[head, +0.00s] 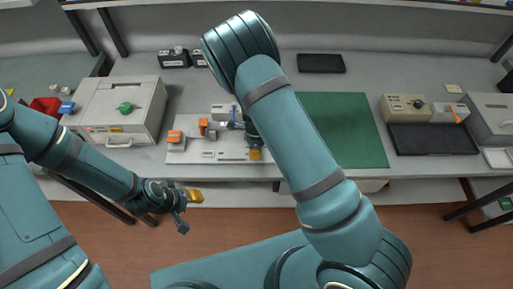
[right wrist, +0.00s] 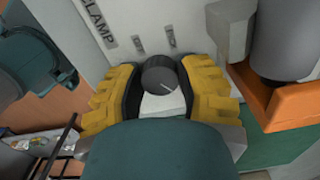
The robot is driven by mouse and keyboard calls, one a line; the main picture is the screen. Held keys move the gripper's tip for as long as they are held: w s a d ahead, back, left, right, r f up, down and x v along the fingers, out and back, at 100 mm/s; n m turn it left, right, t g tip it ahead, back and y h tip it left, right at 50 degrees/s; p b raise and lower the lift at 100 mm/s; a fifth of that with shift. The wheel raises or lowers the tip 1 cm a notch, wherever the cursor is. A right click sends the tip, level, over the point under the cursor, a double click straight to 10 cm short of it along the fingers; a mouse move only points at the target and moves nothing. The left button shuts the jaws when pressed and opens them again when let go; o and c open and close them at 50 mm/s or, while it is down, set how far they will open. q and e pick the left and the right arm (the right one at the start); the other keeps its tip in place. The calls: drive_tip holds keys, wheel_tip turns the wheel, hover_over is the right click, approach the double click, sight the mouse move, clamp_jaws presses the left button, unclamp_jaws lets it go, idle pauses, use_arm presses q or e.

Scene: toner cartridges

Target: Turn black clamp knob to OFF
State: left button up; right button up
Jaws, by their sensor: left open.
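The black clamp knob (right wrist: 160,76) has a white pointer line and stands on a white panel below the printed CLAMP label (right wrist: 96,20). Small markings beside it are too blurred to read. My right gripper (right wrist: 160,85) has its yellow fingers apart, one on each side of the knob; I cannot make out firm contact. In the head view my right gripper (head: 255,153) is over the right part of the white fixture (head: 205,155), and the knob is hidden there. My left gripper (head: 187,208) is open and empty in front of the bench edge.
An orange bracket (right wrist: 287,108) with a grey cylinder (right wrist: 282,40) stands close to the right finger. In the head view a grey box with a green knob (head: 125,107) stands left of the fixture, and a green mat (head: 345,130) lies right.

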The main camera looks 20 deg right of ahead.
clamp_jaws()
